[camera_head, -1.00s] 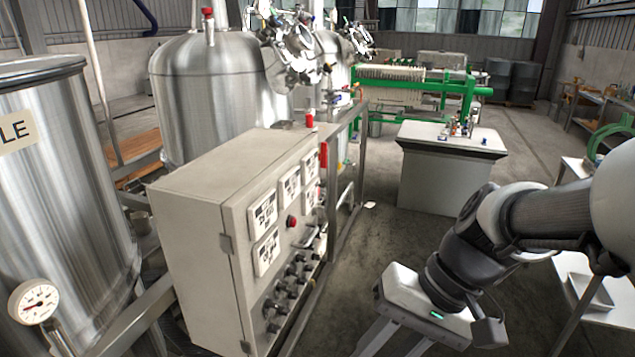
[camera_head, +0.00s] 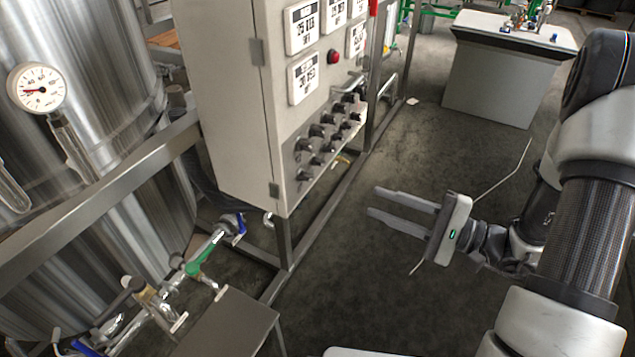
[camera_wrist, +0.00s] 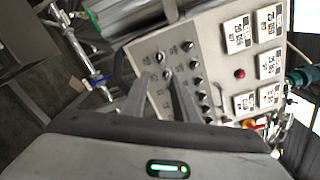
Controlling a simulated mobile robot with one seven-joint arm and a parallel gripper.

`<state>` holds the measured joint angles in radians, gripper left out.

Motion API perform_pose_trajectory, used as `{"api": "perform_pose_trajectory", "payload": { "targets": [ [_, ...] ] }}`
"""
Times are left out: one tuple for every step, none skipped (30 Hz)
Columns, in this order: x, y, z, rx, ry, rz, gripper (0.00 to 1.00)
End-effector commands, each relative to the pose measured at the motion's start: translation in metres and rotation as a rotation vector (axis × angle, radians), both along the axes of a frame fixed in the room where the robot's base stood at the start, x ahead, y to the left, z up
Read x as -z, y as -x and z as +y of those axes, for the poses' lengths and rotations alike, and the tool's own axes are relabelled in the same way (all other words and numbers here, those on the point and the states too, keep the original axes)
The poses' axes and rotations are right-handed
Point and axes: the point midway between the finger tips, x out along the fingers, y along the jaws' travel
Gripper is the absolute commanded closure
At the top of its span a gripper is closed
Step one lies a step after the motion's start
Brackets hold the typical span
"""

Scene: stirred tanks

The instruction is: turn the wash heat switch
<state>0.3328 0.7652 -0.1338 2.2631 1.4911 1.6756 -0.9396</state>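Several dark rotary switches (camera_head: 317,131) sit in rows on the lower front of the pale control cabinet (camera_head: 228,95). Their labels are too small to read, so I cannot tell which is the wash heat switch. The switches (camera_wrist: 188,46) also show in the wrist view, beyond my fingers. My gripper (camera_head: 371,201) is to the right of the cabinet, with its fingers pointing left toward the panel. The two fingers are apart with nothing between them. In the head view, a clear gap separates the fingertips from the switches.
White display meters (camera_head: 303,78) and a red button (camera_head: 334,56) are above the switches. A metal frame rail (camera_head: 330,222) runs below the cabinet. The floor around my gripper is clear.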

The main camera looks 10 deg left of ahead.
Motion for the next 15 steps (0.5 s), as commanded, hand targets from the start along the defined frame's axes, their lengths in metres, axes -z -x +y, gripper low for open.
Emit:
{"api": "perform_pose_trajectory", "payload": {
  "targets": [
    [0.0,-0.002,0.011,-0.007,-0.001,0.001,0.73],
    [0.001,-0.004,0.017,-0.007,0.0,0.001,0.73],
    [0.001,-0.007,0.025,-0.008,0.001,0.001,0.73],
    [0.001,-0.009,0.031,-0.007,0.0,0.001,0.73],
    [0.001,-0.011,0.038,-0.008,0.0,0.001,0.73],
    [0.001,-0.013,0.046,-0.009,0.0,0.001,0.73],
    [0.001,-0.016,0.052,-0.008,0.001,0.0,0.73],
    [0.001,-0.018,0.059,-0.009,0.001,0.0,0.73],
    [0.001,-0.021,0.067,-0.007,0.0,0.0,0.73],
    [0.001,-0.023,0.073,-0.009,0.001,0.0,0.73],
    [0.001,-0.025,0.08,-0.009,0.001,0.0,0.73],
    [0.001,-0.028,0.088,-0.009,0.001,0.0,0.73],
    [0.0,-0.03,0.094,-0.009,0.0,0.001,0.73],
    [0.0,-0.032,0.1,-0.007,0.0,0.0,0.73],
    [0.0,-0.035,0.107,-0.007,0.0,0.0,0.73]
  ]
}}
